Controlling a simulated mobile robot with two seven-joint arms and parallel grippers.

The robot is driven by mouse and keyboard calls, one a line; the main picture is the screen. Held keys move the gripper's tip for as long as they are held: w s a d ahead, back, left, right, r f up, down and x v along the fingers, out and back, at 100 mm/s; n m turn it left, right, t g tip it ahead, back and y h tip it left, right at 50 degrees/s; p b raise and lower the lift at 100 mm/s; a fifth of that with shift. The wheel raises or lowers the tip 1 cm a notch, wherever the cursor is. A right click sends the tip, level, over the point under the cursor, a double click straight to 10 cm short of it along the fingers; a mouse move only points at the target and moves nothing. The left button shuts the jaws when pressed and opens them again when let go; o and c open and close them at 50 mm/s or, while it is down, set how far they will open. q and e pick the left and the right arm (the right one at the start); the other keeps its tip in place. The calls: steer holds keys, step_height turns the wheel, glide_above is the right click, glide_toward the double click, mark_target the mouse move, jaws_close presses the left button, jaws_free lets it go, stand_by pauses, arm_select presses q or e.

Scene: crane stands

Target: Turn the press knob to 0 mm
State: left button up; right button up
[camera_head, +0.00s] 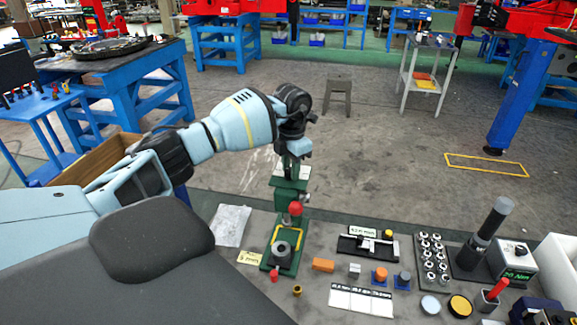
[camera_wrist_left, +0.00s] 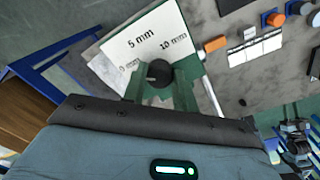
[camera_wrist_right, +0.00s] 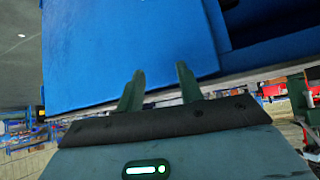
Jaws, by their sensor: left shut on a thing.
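The green press (camera_head: 289,186) stands on the grey table, with a red ball-ended handle (camera_head: 295,208) on its front. In the left wrist view the black press knob (camera_wrist_left: 159,72) sits on a white dial plate (camera_wrist_left: 135,48) marked 5 mm, 10 mm and a partly hidden label at lower left. My left gripper (camera_wrist_left: 158,76) is over the press top, shut on the knob with a finger on either side; it also shows in the head view (camera_head: 291,158). The knob's pointer direction is unclear. My right gripper (camera_wrist_right: 160,73) shows only in its own wrist view, open and empty before a blue panel.
To the right of the press are an orange block (camera_head: 323,265), a black fixture (camera_head: 368,246), a rack of metal parts (camera_head: 429,258) and a dark cylinder (camera_head: 487,230). A clear plastic sheet (camera_head: 230,225) lies left of it. Open floor lies behind.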

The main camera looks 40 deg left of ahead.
arm_select(q)
steer(key=shift+n, duration=0.4)
steer(key=o, duration=1)
steer(key=shift+c, duration=0.2)
steer(key=shift+d+r, duration=0.1)
steer(key=shift+r, duration=3.8)
